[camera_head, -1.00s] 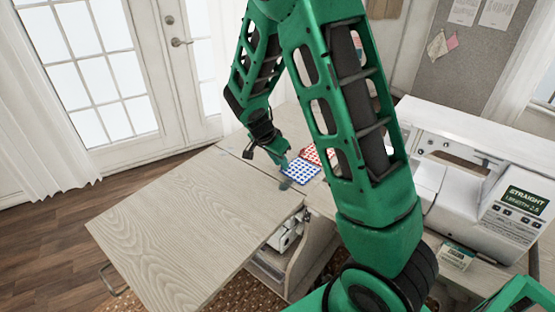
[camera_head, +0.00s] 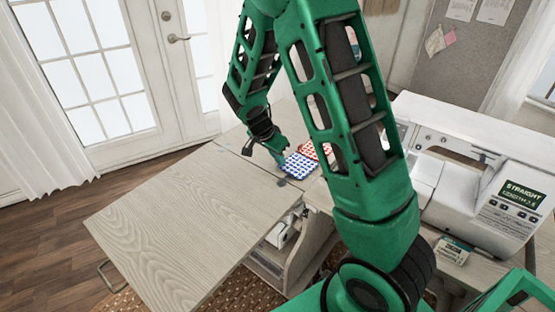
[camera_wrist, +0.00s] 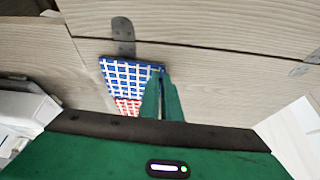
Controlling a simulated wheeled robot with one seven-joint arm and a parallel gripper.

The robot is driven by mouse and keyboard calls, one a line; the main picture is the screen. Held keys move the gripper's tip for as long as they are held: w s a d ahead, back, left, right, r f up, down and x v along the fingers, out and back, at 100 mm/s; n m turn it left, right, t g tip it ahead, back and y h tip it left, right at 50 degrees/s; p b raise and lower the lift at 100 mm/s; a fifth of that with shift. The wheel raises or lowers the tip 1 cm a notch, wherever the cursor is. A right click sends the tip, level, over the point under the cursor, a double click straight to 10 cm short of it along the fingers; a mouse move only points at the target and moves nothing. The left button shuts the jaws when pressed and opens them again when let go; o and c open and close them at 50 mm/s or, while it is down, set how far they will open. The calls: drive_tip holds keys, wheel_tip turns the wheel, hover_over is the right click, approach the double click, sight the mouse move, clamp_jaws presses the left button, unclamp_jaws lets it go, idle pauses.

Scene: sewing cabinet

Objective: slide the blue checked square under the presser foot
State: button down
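The blue checked square (camera_head: 300,166) lies flat on the wooden cabinet top, partly over a red checked piece (camera_head: 313,150). The square also shows in the wrist view (camera_wrist: 126,76). My gripper (camera_head: 283,161) is low over the top, at the square's left corner in the head view. In the wrist view my gripper's fingers (camera_wrist: 160,74) are close together, with their tips at the square's right edge. I cannot tell whether that edge is pinched between them. The white sewing machine (camera_head: 480,175) stands at the right; my arm hides part of it, and the presser foot is not visible.
The left leaf (camera_head: 190,215) of the cabinet is bare. A metal hinge (camera_wrist: 122,35) sits in the top close to the square. A small labelled box (camera_head: 452,250) stands in front of the machine. An open compartment (camera_head: 285,232) lies below the top.

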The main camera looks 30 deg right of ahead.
drive_tip(key=shift+r, duration=2.35)
drive_tip(key=shift+s, duration=0.1)
